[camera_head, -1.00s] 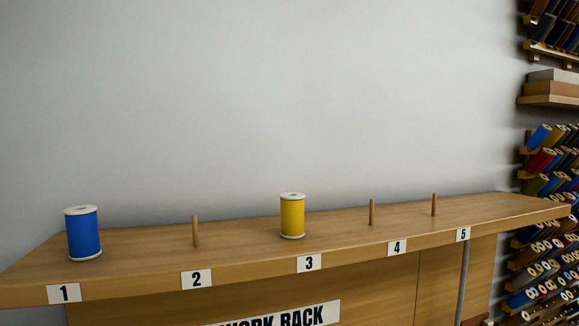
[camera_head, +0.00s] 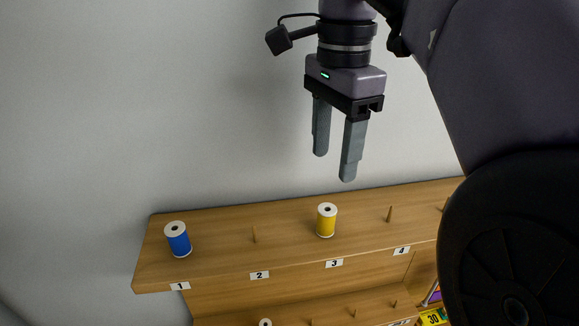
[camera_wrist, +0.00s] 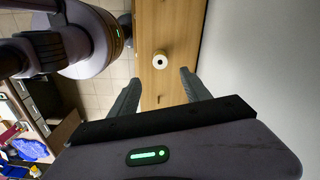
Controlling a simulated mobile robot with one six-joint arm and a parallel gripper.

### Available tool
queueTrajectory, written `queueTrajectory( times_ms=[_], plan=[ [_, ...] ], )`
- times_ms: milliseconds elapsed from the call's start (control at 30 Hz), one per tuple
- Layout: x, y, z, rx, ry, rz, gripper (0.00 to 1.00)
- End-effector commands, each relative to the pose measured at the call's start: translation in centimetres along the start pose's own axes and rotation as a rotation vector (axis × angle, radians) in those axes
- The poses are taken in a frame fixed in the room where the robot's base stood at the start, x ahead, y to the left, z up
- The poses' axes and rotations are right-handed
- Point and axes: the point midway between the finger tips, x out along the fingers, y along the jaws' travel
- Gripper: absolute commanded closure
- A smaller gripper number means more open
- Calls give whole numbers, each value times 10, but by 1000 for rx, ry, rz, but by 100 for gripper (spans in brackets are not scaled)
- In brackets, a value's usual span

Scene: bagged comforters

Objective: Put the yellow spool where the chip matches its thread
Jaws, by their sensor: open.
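The yellow spool (camera_head: 326,222) stands upright at label 3 on the wooden rack shelf (camera_head: 215,248). My gripper (camera_head: 334,167) is open and empty, pointing down, above the shelf in the head view and apart from the spool. In the wrist view, a spool (camera_wrist: 160,61) with a pale top and yellowish side shows beyond my open fingers (camera_wrist: 157,88). A blue spool (camera_head: 178,240) stands at label 1. Bare pegs stand at label 2 (camera_head: 254,235) and label 4 (camera_head: 389,214). No colour chip is distinguishable on the shelf.
A lower shelf (camera_head: 340,303) holds several pegs and the pale top of another spool (camera_head: 265,322). A plain wall (camera_head: 130,110) rises behind the rack. A yellow tag marked 30 (camera_head: 433,317) is at lower right. My arm hides the shelf's right end.

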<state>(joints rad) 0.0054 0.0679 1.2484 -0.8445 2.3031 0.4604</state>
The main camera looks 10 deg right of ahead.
Motion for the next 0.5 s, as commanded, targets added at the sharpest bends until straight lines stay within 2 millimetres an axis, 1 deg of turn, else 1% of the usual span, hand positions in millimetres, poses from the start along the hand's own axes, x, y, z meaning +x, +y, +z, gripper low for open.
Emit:
queueTrajectory(
  times_ms=[33,100,200,300,367,500],
  plan=[
    [26,1,0,-1,-2,3,44],
    [46,1,0,-2,-1,3,44],
    [69,1,1,-2,-2,3,44],
    [81,0,0,-2,-1,2,44],
    [86,1,1,-3,-1,1,44],
    [113,2,2,-3,-2,3,44]
  ],
)
